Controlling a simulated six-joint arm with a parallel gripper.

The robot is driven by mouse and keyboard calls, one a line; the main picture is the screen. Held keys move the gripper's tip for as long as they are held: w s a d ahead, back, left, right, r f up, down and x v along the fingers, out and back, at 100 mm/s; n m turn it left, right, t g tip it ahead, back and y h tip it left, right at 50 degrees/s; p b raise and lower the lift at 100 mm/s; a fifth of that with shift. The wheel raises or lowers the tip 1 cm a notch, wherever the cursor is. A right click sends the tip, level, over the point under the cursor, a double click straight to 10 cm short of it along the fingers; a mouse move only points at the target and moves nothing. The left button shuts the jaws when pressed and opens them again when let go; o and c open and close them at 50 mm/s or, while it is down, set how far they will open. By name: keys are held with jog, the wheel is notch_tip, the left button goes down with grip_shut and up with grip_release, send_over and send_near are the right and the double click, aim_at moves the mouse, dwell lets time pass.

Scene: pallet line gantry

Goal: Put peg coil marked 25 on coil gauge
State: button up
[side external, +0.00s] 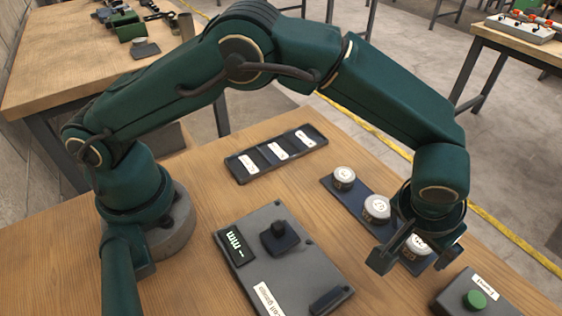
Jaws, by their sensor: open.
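The coil gauge (306,262) is a flat grey box at the front centre of the bench, with a small lit display and a dark raised block on top. Three round, pale-topped coils stand in a row on a dark strip: one at the back (343,178), one in the middle (377,208) and one at the front (418,245). Their markings are too small to read, so I cannot tell which is 25. My gripper (415,260) is open, pointing down, its fingers on either side of the front coil. The gripper partly hides that coil; contact cannot be told.
A dark tray (254,150) with white labels in its compartments lies behind the gauge. A grey box with a green button (475,299) stands at the front right. Bare wood lies between gauge and coil strip. Other benches stand behind.

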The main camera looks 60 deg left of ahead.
jog(key=c, duration=1.5)
grip_shut()
jog(key=shift+r, duration=0.2)
